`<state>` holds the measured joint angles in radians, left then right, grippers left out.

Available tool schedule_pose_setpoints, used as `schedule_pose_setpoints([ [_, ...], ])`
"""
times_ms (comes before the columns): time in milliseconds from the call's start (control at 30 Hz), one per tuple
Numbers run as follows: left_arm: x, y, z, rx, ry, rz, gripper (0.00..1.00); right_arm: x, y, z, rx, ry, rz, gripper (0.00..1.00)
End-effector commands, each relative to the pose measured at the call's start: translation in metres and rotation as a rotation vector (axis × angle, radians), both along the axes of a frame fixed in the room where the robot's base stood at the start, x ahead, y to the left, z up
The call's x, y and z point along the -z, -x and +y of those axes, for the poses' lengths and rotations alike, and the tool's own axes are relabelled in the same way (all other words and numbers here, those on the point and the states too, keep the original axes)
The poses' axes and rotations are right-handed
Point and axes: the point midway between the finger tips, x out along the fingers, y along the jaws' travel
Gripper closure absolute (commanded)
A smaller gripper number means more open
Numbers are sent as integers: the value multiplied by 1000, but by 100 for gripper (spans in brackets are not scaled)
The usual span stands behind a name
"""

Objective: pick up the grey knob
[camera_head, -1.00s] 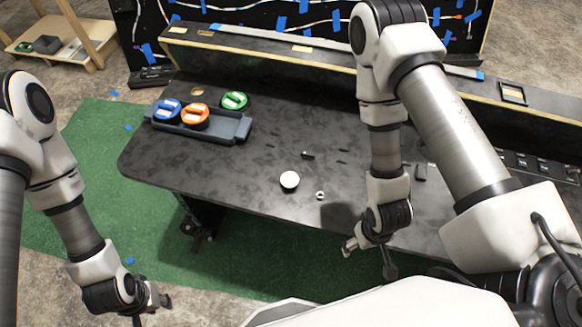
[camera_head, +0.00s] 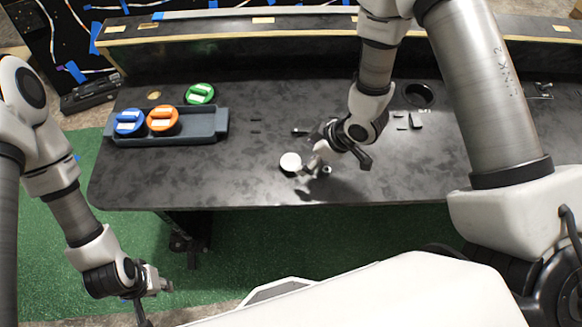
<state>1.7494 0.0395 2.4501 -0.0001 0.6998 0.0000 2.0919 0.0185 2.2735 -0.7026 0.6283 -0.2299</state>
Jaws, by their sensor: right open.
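The grey knob (camera_head: 290,161), pale and round-topped, sits on the dark console table near its front edge. My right gripper (camera_head: 338,165) is low over the table just right of the knob, with its fingers spread and nothing between them that I can see. One finger reaches close to the knob's right side; I cannot tell whether it touches. My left gripper (camera_head: 157,302) hangs in front of the table at lower left, over the floor, with its fingers apart and empty.
A dark tray (camera_head: 213,123) holds a blue knob (camera_head: 129,122) and an orange knob (camera_head: 162,119); a green knob (camera_head: 200,94) stands behind it. The table between tray and grey knob is mostly clear.

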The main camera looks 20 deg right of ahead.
Motion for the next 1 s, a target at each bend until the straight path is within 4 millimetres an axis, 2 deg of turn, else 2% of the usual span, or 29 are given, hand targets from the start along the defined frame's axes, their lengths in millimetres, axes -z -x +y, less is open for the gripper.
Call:
schedule_pose_setpoints([
  [33,4,0,0,0,0,0,69,2,-6,2,-17,1,-17,15],
  [267,-7,0,0,-1,0,-1,69,22,-15,16,-23,1,-17,15],
  [400,-19,0,0,0,0,-1,69,41,-22,29,-22,0,-16,15],
  [500,-20,0,0,0,0,-1,69,56,-27,34,-21,0,-17,15],
  [733,-19,0,0,-1,0,-1,69,62,-29,36,-18,-1,-18,15],
  [767,-19,0,0,-1,0,-1,69,62,-29,36,-18,-1,-18,18],
  [800,-19,0,0,-1,0,-1,69,62,-29,36,-18,-1,-18,33],
  [933,-19,0,0,-1,0,-1,69,62,-29,36,-18,-1,-18,79],
  [1000,-18,0,0,-1,0,-1,69,62,-29,36,-17,-1,-18,80],
])
